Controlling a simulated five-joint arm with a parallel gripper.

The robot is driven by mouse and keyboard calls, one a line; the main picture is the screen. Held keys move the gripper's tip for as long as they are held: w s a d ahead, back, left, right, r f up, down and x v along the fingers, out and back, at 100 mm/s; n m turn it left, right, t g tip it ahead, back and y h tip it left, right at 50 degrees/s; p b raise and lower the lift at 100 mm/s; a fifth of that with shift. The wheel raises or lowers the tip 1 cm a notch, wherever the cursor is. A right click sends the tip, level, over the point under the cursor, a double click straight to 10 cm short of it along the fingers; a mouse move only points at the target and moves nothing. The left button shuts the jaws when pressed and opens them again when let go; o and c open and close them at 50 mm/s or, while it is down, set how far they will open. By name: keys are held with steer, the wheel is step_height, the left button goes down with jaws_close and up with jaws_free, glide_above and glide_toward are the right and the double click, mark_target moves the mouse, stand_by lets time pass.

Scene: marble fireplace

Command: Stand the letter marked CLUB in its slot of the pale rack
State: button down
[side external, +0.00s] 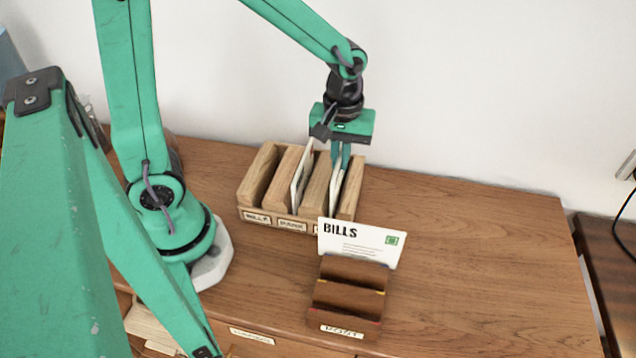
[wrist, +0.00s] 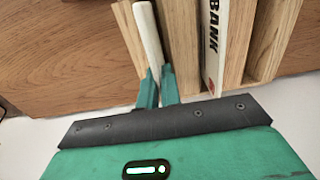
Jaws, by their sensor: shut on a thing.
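The pale rack (side external: 257,178) stands near the wall in the side view, with wooden dividers and labels along its front. My gripper (side external: 341,160) is above its right end, pointing down. It is shut on the top of a white letter (side external: 336,189), which stands between dividers in the right-hand slot. The wrist view shows this letter (wrist: 147,30) edge-on between my two fingertips (wrist: 157,88). Its marking is not visible, so I cannot read CLUB on it. Whether its lower edge touches the slot floor is hidden. The right slot's label is mostly hidden.
A letter marked BANK (wrist: 212,45) stands in the neighbouring slot; it also shows in the side view (side external: 300,180). A dark rack (side external: 348,296) in front holds a letter marked BILLS (side external: 360,243). The table (side external: 480,250) is clear to the right.

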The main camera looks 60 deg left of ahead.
steer(key=shift+f, duration=1.25)
steer(key=c, duration=1.5)
jaws_free()
steer(key=shift+r, duration=0.15)
steer(key=shift+r, duration=4.4)
steer(key=shift+r, duration=0.1)
